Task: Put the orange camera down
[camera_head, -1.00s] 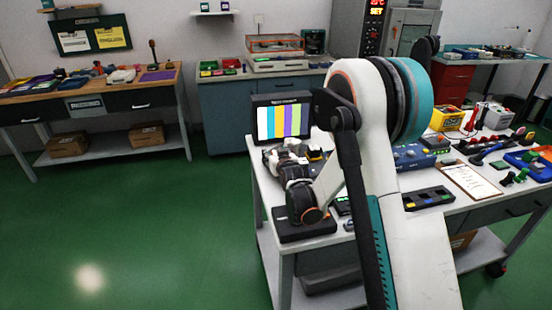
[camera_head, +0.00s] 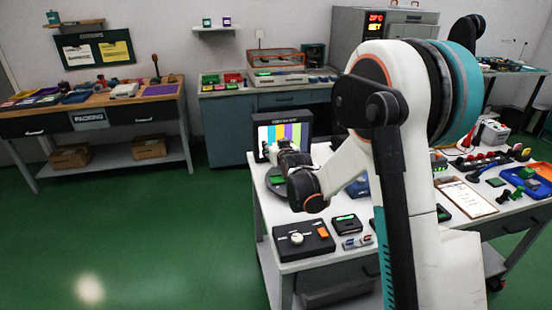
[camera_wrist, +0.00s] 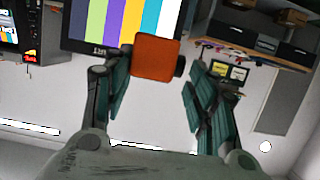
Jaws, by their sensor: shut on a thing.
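The orange camera (camera_wrist: 155,58) shows in the wrist view as an orange square face with a dark part at its right side. It sits between the fingertips of my gripper (camera_wrist: 160,85), which is shut on it. Behind it is the monitor (camera_wrist: 95,22) with coloured bars. In the head view my gripper (camera_head: 274,154) is in front of the monitor (camera_head: 284,132), above the table's back left part. I cannot make out the orange camera in the head view. A dark round stand (camera_head: 274,186) lies just below my gripper, partly hidden by my arm.
A black case (camera_head: 296,246) with white and orange items lies at the table's front left corner. A small dark device (camera_head: 345,225) with a green display is beside it. A clipboard (camera_head: 466,198) lies to the right. My arm hides the table's middle.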

